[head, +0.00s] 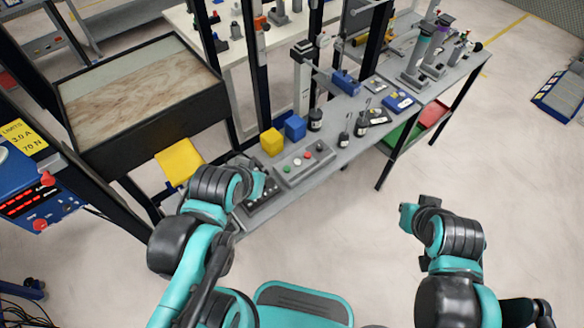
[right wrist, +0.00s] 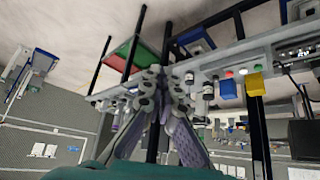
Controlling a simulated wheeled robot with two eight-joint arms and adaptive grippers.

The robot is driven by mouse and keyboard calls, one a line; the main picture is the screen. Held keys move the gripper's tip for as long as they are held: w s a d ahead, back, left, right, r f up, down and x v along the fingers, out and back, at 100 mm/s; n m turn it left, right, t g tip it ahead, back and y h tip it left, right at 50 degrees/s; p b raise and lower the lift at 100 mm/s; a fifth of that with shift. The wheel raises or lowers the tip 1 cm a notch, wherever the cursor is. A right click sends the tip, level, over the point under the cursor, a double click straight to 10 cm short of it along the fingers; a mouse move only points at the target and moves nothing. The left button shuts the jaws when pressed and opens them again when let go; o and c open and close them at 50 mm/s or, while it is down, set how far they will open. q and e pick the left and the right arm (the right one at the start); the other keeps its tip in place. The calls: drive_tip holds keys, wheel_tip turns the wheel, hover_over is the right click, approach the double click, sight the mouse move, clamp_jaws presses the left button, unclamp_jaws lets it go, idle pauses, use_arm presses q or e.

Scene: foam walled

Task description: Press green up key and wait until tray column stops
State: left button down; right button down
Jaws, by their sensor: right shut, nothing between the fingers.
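A grey button box (head: 305,163) lies on the front of the grey bench (head: 345,135) in the head view, with small green, white and red buttons. The green button also shows in the right wrist view (right wrist: 229,73). A grey upright column (head: 302,85) stands behind the box; I cannot tell whether it moves. My left arm's end (head: 258,184) is just left of the button box, above a dark strip of small parts; its fingers are not clearly visible. My right gripper (right wrist: 163,85) is shut and empty, its fingers together, held in front of the bench and away from the box.
A yellow block (head: 272,142) and a blue block (head: 295,127) stand behind the box. Black bottles (head: 315,120) stand to its right. Black frame posts rise behind the bench. A blue device with red digits (head: 35,195) is at far left.

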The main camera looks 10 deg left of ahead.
drive_tip(key=w+a+r+y, duration=0.1)
drive_tip(key=w+a+y, duration=0.1)
drive_tip(key=w+a, duration=0.4)
drive_tip(key=n+g+y, duration=0.2)
drive_tip(key=n+y, duration=0.1)
drive_tip(key=y, duration=0.3)
hover_over(289, 170)
wheel_tip(289, 170, down, 8)
drive_tip(key=shift+a+f, duration=0.1)
wheel_tip(289, 170, down, 9)
drive_tip(key=b, duration=0.6)
drive_tip(key=shift+b, duration=0.3)
drive_tip(key=shift+f+b, duration=0.3)
drive_tip(key=shift+b, duration=0.15)
